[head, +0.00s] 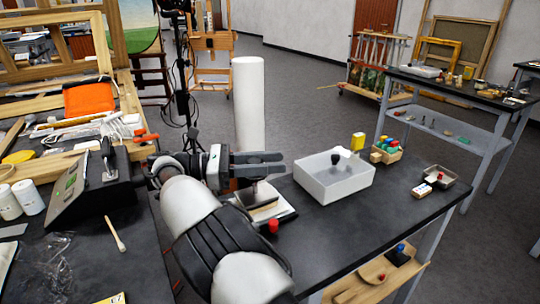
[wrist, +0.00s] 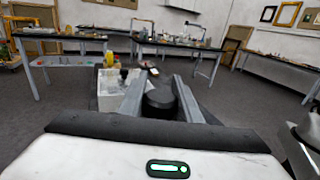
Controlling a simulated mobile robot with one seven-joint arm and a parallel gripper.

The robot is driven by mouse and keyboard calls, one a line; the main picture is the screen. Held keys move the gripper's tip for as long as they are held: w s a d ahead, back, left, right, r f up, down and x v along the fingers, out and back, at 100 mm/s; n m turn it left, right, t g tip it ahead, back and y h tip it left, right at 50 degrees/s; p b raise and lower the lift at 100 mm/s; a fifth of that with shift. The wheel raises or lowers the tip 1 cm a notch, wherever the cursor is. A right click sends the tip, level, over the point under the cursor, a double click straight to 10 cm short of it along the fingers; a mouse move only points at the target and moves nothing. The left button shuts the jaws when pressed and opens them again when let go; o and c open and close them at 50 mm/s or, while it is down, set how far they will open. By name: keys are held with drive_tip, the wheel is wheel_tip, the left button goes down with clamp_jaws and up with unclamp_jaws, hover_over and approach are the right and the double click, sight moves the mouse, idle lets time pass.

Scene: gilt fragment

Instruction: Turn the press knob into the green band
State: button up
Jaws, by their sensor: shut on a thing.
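In the head view the fingers and wrist hide most of the knob. I cannot make out a green band or a pointer on the press in either view.
A red button (head: 273,226) is close to the press. A slanted panel with green marks (head: 72,180) is at left.

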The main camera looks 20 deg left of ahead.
drive_tip(key=shift+s+d+f+g, duration=0.1)
drive_tip(key=shift+d+f+g, duration=0.1)
drive_tip(key=shift+g, duration=0.3)
drive_tip(key=shift+c, duration=0.2)
drive_tip(key=o, duration=1.1)
drive_tip(key=shift+r, duration=0.1)
drive_tip(key=shift+a, duration=0.1)
drive_tip(key=shift+a, duration=0.15)
